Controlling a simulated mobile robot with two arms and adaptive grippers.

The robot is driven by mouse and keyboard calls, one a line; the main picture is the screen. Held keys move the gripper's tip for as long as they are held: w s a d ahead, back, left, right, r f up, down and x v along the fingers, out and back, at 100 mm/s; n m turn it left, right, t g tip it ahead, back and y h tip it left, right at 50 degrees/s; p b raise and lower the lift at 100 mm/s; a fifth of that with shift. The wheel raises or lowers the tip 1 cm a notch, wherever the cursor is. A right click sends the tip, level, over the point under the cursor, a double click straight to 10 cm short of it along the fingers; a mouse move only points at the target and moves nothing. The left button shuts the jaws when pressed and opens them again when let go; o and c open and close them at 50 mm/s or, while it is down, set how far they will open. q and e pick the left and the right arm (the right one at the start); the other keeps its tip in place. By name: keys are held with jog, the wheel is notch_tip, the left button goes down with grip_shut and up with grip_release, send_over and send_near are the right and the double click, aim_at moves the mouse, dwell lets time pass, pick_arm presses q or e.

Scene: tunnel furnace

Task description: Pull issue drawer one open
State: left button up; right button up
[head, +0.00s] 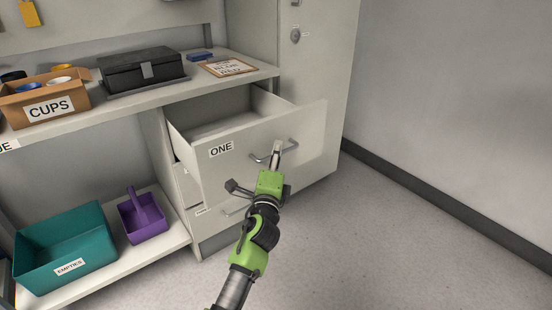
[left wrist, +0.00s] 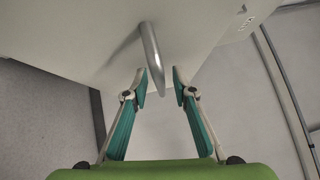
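Issue drawer one (head: 240,150), a pale grey drawer labelled ONE, stands pulled well out of its cabinet, and its inside shows from above. Its metal bar handle (head: 273,151) is on the front face. My left gripper (head: 277,147) is at the handle. In the left wrist view the handle (left wrist: 152,60) reaches down between the two fingertips (left wrist: 160,84). The fingers are apart, with a clear gap on the right of the bar; whether the left fingertip touches it, I cannot tell. The right gripper is not in view.
Another drawer (head: 232,212) lies below. A shelf at left holds a teal EMPTIES bin (head: 65,240) and a purple caddy (head: 143,217). The counter above holds a CUPS box (head: 45,100), a black case (head: 140,70) and a clipboard (head: 228,67). Floor at right is clear.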

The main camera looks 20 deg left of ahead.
pick_arm(q)
jog(key=s+d+f, duration=0.1)
jog(key=s, duration=1.1)
jog(key=shift+d+f, duration=0.2)
jog(key=shift+f, duration=0.1)
